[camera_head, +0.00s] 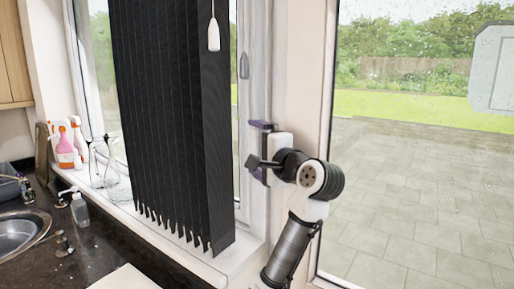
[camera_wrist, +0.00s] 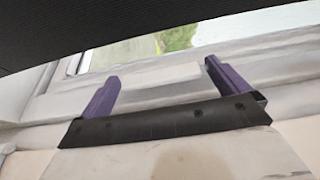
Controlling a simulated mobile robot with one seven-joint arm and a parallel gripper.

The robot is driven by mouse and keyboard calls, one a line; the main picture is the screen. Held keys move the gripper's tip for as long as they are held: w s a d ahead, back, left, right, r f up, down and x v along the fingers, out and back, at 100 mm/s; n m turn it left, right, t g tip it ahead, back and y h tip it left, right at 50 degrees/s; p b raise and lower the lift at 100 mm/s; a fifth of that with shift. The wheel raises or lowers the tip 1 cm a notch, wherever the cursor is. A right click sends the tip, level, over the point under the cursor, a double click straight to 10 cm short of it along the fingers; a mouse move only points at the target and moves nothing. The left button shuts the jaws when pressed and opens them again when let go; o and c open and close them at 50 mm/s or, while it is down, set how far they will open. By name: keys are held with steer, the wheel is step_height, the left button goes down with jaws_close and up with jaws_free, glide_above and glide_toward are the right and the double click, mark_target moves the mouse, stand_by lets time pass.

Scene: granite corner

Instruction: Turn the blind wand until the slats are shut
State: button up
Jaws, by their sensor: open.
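The dark vertical blind (camera_head: 160,110) hangs in front of the left window, its slats close together with bottoms just above the sill. It also shows as a dark band in the wrist view (camera_wrist: 120,25). A white wand-like pull (camera_head: 213,36) hangs on a thin line before the blind's right part, near the top of the head view; I cannot tell if it is the wand. My gripper (camera_head: 256,148) is right of the blind, below the pull and apart from it. Its purple fingers are open and empty, also in the wrist view (camera_wrist: 162,74).
The white window frame (camera_head: 300,90) is close behind my gripper. Glasses (camera_head: 112,180) and spray bottles (camera_head: 66,148) stand on the sill at left. A soap bottle (camera_head: 79,208) and sink (camera_head: 18,233) are on the dark counter. A large window is at right.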

steer(key=c, duration=0.8)
steer(key=m+t+h, duration=0.1)
steer(key=m+h, duration=0.1)
steer(key=h, duration=0.1)
steer(key=m+h, duration=0.2)
steer(key=h, duration=0.1)
steer(key=a+m+t+h, duration=0.1)
steer(key=m+h, duration=0.1)
steer(key=h, duration=0.1)
steer(key=shift+s+t, duration=0.15)
steer(key=shift+t, duration=0.15)
steer(key=m+h, duration=0.2)
steer(key=h, duration=0.1)
steer(key=m+h, duration=0.1)
steer(key=shift+a+h, duration=0.25)
steer(key=shift+h, duration=0.15)
steer(key=shift+m+g+h+b, duration=0.35)
steer(key=shift+m+g+h, duration=0.7)
steer(key=shift+h, duration=0.55)
steer(key=shift+m, duration=0.25)
